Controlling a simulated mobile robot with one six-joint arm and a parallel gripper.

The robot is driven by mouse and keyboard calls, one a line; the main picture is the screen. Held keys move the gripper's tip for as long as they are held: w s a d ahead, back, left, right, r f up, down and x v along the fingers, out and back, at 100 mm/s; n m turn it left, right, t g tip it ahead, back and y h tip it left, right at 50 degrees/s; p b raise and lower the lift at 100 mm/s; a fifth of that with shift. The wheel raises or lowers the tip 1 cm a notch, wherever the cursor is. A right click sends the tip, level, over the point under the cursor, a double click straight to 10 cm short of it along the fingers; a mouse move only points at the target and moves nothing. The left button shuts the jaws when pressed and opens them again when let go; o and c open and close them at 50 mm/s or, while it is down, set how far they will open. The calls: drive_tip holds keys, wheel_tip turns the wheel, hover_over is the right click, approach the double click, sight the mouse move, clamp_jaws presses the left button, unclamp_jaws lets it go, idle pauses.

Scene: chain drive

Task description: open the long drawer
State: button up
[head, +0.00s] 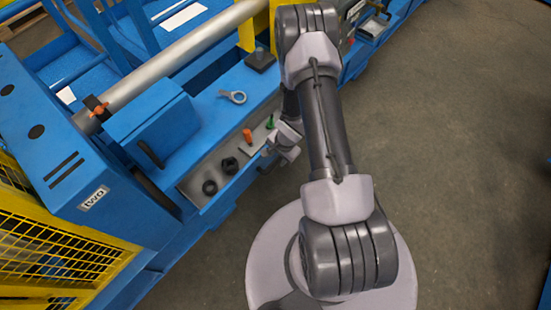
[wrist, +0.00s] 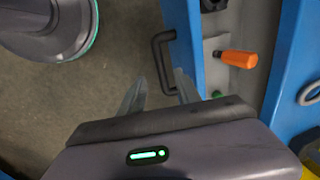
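The long drawer (head: 212,173) is on the near side of the blue machine, and its grey inside with small parts shows from above. In the wrist view its blue front (wrist: 184,28) carries a black bar handle (wrist: 155,62). My gripper (wrist: 160,92) is open, with its two pale fingers apart at the lower end of the handle, one on each side of it in the picture. I cannot tell whether they touch it. In the head view my gripper (head: 271,159) is at the drawer's outer edge, partly hidden by my own wrist.
In the drawer are an orange-handled part (wrist: 239,59), a green part (head: 270,122) and black rings (head: 229,165). A ring spanner (head: 233,97) lies on the blue ledge above. A blue box-like cover (head: 152,123) stands to the left. The floor (head: 455,140) at the right is clear.

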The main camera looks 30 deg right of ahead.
wheel_tip(320, 180, up, 10)
drive_tip(key=s+p, duration=0.1)
drive_tip(key=p, duration=0.3)
drive_tip(key=shift+s+d, duration=0.3)
drive_tip(key=shift+s, duration=0.1)
wheel_tip(320, 180, up, 25)
drive_tip(key=w+a+n+t+h+b, duration=0.2)
drive_tip(key=w+n+h+b, duration=0.1)
drive_tip(key=n, duration=0.1)
drive_tip(key=s+a+r+n+t+y+b, duration=0.1)
drive_tip(key=s+a+r+n+y, duration=0.3)
drive_tip(key=s+a+r, duration=0.9)
drive_tip(key=s+a+n+b, duration=0.1)
drive_tip(key=s, duration=0.2)
drive_tip(key=shift+s+a+n+t+b, duration=0.2)
drive_tip(key=shift+a+n+t+b, duration=0.1)
drive_tip(key=shift+t, duration=0.1)
drive_tip(key=shift+d, duration=0.2)
